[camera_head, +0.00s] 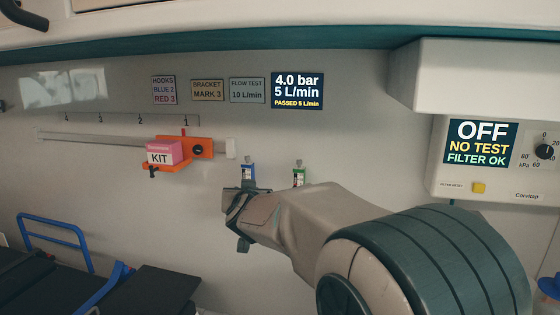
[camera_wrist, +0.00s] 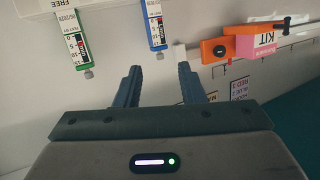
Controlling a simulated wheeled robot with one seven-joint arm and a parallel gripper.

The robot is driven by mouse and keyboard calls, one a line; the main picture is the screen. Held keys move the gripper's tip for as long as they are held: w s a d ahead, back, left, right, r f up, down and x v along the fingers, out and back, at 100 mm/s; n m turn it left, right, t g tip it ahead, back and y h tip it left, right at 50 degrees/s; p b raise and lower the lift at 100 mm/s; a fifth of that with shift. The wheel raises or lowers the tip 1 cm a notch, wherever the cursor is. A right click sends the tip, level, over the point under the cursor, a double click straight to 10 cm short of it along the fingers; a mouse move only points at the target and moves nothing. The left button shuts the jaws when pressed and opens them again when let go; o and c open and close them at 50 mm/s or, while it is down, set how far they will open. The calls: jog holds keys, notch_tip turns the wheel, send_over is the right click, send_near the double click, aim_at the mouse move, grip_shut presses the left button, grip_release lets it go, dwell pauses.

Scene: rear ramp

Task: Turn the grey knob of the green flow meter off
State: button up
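The green flow meter (camera_head: 299,178) is on the wall behind my arm, its lower part hidden in the head view. Its grey knob (camera_head: 299,162) is at its top. In the wrist view, which looks inverted, the green meter (camera_wrist: 76,37) is at upper left with its grey knob (camera_wrist: 89,73) below it. The blue flow meter (camera_head: 248,173) is to its left in the head view; it also shows in the wrist view (camera_wrist: 155,22). My gripper (camera_wrist: 160,72) is open and empty, its fingers apart, nearer the blue meter's knob than the green one's. It touches neither knob in view.
A wall display (camera_head: 297,91) reads 4.0 bar, 5 L/min, passed. A sign (camera_head: 247,90) reads flow test 10 L/min. An orange bracket with a pink kit box (camera_head: 163,152) hangs on the rail at left. A suction unit (camera_head: 490,155) juts out at right.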

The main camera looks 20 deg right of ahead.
jog(key=w+d+r+m+h, duration=0.2)
jog(key=w+d+m+h, duration=0.1)
jog(key=w+d+h, duration=0.15)
jog(key=m+g+h, duration=0.3)
jog(key=h, duration=0.3)
send_near(298, 162)
jog(key=p+x, duration=0.2)
jog(key=x, duration=0.9)
jog(key=shift+p, duration=0.35)
grip_shut()
